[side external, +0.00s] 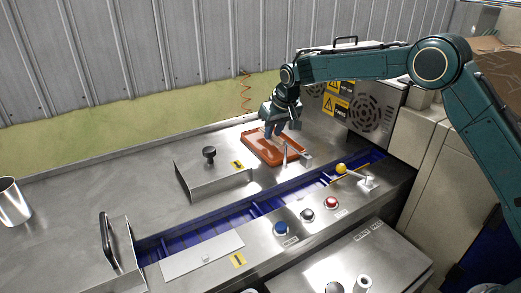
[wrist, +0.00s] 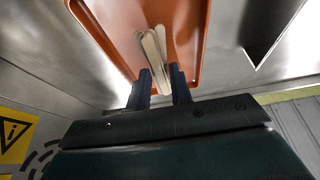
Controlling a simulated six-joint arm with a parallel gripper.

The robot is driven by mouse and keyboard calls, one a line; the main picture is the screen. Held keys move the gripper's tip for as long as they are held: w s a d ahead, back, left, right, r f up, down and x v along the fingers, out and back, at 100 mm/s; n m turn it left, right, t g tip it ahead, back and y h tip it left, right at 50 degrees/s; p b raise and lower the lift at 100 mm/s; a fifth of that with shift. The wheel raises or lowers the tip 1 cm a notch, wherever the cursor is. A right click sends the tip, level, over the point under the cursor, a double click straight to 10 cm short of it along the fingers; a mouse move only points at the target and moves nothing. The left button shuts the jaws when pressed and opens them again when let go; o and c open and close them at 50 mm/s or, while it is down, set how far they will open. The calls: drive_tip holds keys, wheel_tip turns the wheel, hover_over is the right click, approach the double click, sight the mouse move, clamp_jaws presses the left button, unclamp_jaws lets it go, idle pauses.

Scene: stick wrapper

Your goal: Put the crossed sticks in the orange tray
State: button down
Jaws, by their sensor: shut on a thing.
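The orange tray (side external: 255,147) lies on the steel worktop at the back, left of the fan-vented machine. My gripper (side external: 275,133) is directly above it, pointing down. The tray (wrist: 190,20) also shows in the wrist view, with its rim around the sticks. In the wrist view my gripper (wrist: 164,84) is shut on pale wooden sticks (wrist: 153,47), which lie close together between the fingers, over the tray's floor. I cannot tell whether the sticks touch the tray floor. The sticks are too small to make out clearly in the side view.
A blue conveyor channel (side external: 185,240) runs in front of the tray. A small post-and-lever fitting (side external: 300,158) stands at the tray's right front. A metal cover with a black knob (side external: 209,153) is to the left. The fan-vented machine (side external: 372,113) stands close on the right.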

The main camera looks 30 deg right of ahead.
drive_tip(key=shift+f, duration=1.05)
drive_tip(key=c, duration=1.3)
unclamp_jaws()
drive_tip(key=shift+f, duration=0.1)
drive_tip(key=shift+o, duration=0.2)
drive_tip(key=v, duration=1.2)
